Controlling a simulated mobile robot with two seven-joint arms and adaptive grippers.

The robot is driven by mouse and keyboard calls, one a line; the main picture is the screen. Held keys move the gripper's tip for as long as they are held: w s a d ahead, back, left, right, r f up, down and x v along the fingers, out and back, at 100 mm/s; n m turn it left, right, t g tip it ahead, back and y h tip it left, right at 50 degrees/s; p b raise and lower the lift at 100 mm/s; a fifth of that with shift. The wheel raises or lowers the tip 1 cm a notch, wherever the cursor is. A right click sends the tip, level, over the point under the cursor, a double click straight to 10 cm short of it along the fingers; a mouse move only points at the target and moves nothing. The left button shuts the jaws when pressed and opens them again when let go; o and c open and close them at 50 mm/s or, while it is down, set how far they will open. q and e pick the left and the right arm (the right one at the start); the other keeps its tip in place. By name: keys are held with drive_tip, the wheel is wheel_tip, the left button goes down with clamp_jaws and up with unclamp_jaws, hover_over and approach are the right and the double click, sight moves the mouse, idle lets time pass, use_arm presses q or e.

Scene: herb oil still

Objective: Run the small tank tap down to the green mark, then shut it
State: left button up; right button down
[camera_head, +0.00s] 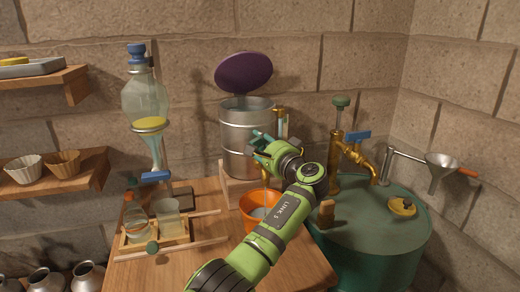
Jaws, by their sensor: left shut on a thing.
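The small metal tank (247,115) stands on a wooden block on the table, its purple lid (244,73) tilted open. A narrow brass-framed sight gauge (281,122) is on its right side; the level and the green mark cannot be made out. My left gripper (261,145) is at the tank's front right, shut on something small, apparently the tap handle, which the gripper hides. An orange bowl (249,206) sits below the gripper, partly behind my arm, with something pale inside. My right gripper is out of view.
A green drum (375,235) with a brass blue-handled tap (362,150) and a funnel (441,165) stands right. A glass separating funnel (146,100) hangs left above glass beakers in a wooden rack (155,247). Shelves (75,82) line the left wall.

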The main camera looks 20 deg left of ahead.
use_arm(q)
drive_tip(key=o, duration=1.2)
drive_tip(key=shift+a, duration=0.1)
drive_tip(key=shift+c, duration=0.2)
drive_tip(key=shift+s+d, duration=0.3)
drive_tip(key=shift+d, duration=0.15)
drive_tip(key=v, duration=1.1)
drive_tip(key=shift+s+a, duration=0.1)
idle(4.8)
